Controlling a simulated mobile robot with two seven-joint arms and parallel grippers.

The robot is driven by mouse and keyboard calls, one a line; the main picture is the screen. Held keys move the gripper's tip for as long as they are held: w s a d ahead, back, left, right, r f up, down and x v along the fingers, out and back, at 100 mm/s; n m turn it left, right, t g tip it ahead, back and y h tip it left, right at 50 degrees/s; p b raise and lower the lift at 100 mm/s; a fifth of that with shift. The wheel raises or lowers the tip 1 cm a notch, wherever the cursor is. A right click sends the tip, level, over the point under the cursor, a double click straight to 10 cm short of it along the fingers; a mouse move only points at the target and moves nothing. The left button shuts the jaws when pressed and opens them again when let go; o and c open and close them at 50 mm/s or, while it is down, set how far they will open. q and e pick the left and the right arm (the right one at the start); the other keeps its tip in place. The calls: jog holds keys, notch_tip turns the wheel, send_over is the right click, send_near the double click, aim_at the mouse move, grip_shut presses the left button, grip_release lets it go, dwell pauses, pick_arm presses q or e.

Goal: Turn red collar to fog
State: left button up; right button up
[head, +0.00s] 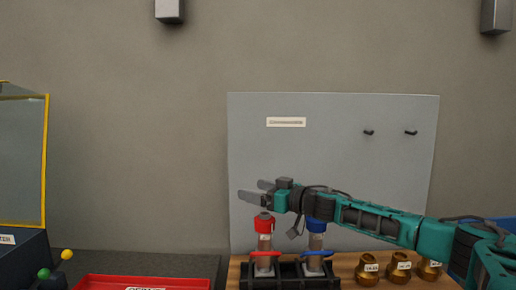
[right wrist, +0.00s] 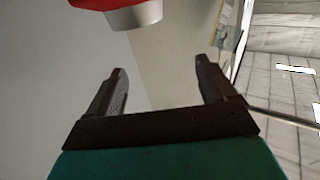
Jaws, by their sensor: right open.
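The red collar (head: 264,223) sits at the top of an upright pump with a red handle on a black stand in the head view. Its red part (right wrist: 98,3) also shows at the top edge of the right wrist view, above a pale metal piece. My right gripper (head: 252,191) is above and a little left of the red collar, apart from it. Its two fingers (right wrist: 158,82) are spread and empty. A second pump with a blue collar (head: 316,225) stands to the right, partly behind my right arm. The left gripper is out of view.
Several brass pieces with labels (head: 398,267) stand on the wooden surface at right. A red tray (head: 145,283) lies at lower left, near a yellow-edged clear case (head: 22,160). A grey panel (head: 340,140) with two black pegs stands behind. Space left of my gripper is clear.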

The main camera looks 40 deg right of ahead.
aim_at(258, 216)
notch_tip(258, 216, up, 12)
dwell(0.8)
jog(key=shift+r, duration=0.1)
